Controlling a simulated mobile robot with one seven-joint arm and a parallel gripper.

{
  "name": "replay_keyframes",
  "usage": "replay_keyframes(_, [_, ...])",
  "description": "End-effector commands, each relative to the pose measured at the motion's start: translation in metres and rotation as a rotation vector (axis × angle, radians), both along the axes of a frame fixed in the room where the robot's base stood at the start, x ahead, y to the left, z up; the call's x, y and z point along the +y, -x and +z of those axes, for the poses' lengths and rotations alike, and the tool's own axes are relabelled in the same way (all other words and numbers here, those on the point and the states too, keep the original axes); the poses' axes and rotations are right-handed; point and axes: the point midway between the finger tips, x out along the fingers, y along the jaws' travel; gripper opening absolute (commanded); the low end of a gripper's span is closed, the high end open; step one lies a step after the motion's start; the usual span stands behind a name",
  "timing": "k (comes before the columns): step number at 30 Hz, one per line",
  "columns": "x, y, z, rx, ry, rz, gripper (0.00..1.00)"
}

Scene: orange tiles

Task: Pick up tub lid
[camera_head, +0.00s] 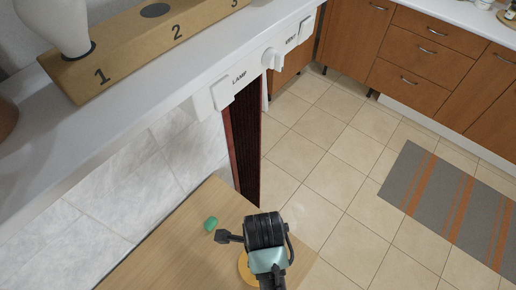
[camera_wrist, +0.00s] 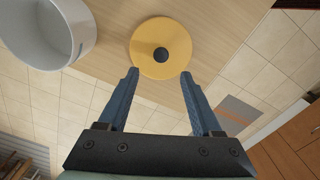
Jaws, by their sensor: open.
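The tub lid (camera_wrist: 146,59) is a round yellow disc with a dark round knob (camera_wrist: 160,55) at its centre. It lies on a light wooden surface in the wrist view. In the head view only a yellow edge of the lid (camera_head: 244,268) shows, mostly hidden behind my arm. My gripper (camera_wrist: 160,73) is open and empty. In the wrist view its two blue fingers point toward the lid, with the knob centred between and beyond the tips. I cannot tell the exact height above the lid. In the head view the fingers are not clearly seen.
A white round tub (camera_wrist: 84,36) stands left of the lid in the wrist view. A white shelf (camera_head: 150,95) with a numbered block (camera_head: 140,45) and LAMP and VENT switches is behind. Tiled floor lies right.

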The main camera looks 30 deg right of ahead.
Motion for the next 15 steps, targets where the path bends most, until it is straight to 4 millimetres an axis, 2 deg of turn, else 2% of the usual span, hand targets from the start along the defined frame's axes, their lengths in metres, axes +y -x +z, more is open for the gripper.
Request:
replay_keyframes(8, [0.002,-0.001,-0.019,0.0,0.0,0.002,0.66])
replay_keyframes(15, [0.006,-0.004,-0.05,0.0,0.0,0.002,0.66])
